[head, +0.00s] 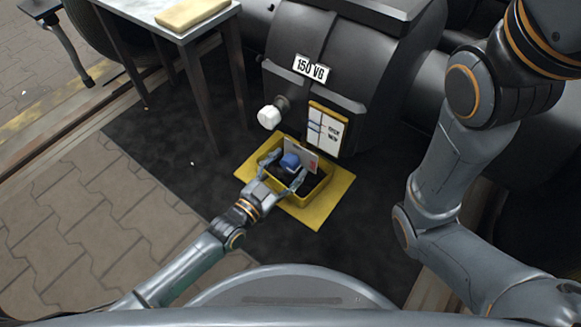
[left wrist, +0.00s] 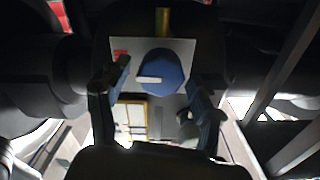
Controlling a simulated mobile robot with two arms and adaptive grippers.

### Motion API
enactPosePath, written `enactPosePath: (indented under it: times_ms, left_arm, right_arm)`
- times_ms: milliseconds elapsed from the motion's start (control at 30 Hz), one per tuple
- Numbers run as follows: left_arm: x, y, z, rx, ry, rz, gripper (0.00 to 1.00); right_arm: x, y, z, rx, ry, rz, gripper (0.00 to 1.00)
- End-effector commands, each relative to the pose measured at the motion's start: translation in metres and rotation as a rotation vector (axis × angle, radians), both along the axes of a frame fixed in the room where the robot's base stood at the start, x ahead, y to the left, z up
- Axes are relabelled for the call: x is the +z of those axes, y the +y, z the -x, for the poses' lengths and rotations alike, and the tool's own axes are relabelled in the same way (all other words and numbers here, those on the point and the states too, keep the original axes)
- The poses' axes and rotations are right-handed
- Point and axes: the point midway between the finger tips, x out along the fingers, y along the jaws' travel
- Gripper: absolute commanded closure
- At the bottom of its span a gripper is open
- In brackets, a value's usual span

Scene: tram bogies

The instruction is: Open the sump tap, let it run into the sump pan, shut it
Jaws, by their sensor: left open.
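The sump tap (head: 290,161) is a blue knob in front of a pale plate (left wrist: 190,48) with a red mark, low on the dark gear case. In the left wrist view the blue knob (left wrist: 162,68) carries a white pointer bar lying nearly level. My left gripper (head: 282,181) is open, with one finger on each side of the knob in the picture; I cannot tell whether they touch it. The yellow sump pan (head: 322,191) stands on the floor below, its inside dark. No running stream is visible. My right arm shows at the right, but its gripper is out of view.
A gear case (head: 330,40) marked "150 VG" stands behind, with a white knob (head: 268,116) and a framed gauge panel (head: 325,128). Dark matting (head: 150,140) lies clear to the left.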

Motion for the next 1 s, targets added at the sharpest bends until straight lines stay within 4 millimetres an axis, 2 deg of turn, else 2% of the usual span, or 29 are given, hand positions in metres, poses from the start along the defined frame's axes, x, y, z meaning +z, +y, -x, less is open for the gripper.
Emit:
enactPosePath:
  times_ms: [33, 167, 467, 733, 1000]
  left_arm:
    - [-0.0025, -0.0036, -0.0050, 0.000, -0.001, 0.001, 0.34]
    - [-0.0012, -0.0083, -0.0113, 0.000, 0.000, 0.000, 0.34]
    - [0.0001, -0.0094, -0.0129, 0.000, 0.002, -0.001, 0.34]
    - [0.0001, -0.0094, -0.0127, -0.001, 0.001, -0.001, 0.87]
    - [0.0008, -0.0092, -0.0128, -0.001, 0.012, 0.014, 0.89]
  right_arm:
    - [-0.0061, 0.0001, -0.0001, 0.000, 0.000, 0.000, 0.60]
    - [-0.0091, 0.0001, -0.0002, 0.000, 0.000, 0.000, 0.60]
    - [-0.0088, 0.0001, 0.0001, 0.000, 0.000, 0.001, 0.60]
    - [-0.0089, 0.0002, 0.0001, 0.000, 0.000, 0.001, 0.60]
    - [-0.0070, 0.0002, 0.0000, 0.000, 0.000, 0.001, 0.60]
